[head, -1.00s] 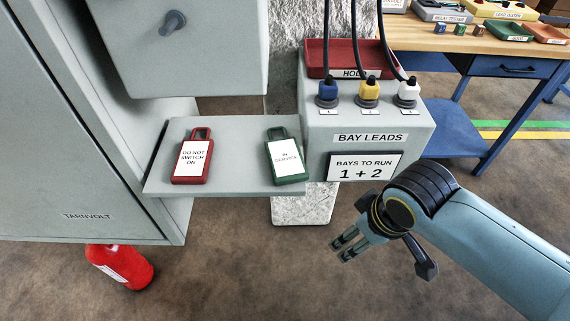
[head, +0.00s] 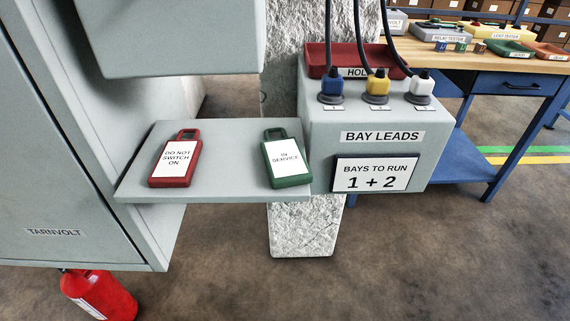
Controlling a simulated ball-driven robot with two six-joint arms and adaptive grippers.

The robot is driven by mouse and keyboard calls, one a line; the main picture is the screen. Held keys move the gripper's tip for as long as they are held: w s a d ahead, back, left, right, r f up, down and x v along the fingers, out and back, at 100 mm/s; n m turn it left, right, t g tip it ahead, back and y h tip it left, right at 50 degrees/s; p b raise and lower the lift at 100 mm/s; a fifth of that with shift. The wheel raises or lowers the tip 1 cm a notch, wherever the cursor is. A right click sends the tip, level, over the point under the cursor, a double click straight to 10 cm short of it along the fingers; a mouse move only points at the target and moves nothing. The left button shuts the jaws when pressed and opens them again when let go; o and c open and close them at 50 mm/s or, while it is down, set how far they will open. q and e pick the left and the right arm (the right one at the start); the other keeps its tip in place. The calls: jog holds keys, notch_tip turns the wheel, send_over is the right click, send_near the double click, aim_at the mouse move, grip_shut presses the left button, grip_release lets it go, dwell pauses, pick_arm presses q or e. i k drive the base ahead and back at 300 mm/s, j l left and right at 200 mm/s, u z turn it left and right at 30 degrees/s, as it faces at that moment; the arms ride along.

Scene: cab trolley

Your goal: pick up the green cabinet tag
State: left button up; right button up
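The green cabinet tag (head: 287,179) lies on the right part of a grey shelf (head: 222,177) in the head view. It has a white label reading "IN SERVICE" and a loop handle at its far end. A red tag (head: 175,159) labelled "DO NOT SWITCH ON" lies on the same shelf to its left, apart from it. Neither of my grippers shows in the head view now. Nothing covers the green tag.
The bay leads box (head: 367,119) stands right beside the shelf, with blue, yellow and white plugs, cables and a red tray (head: 318,57). A grey cabinet (head: 60,160) bounds the left. A red extinguisher (head: 103,292) stands below. A blue workbench (head: 500,92) is behind right.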

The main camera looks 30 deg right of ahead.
aim_at(287, 166)
jog(key=j+z, duration=0.4)
jog(key=k+j+z, duration=0.1)
jog(key=j+z, duration=0.25)
jog(key=k+j+z, duration=0.1)
jog(key=j+z, duration=0.3)
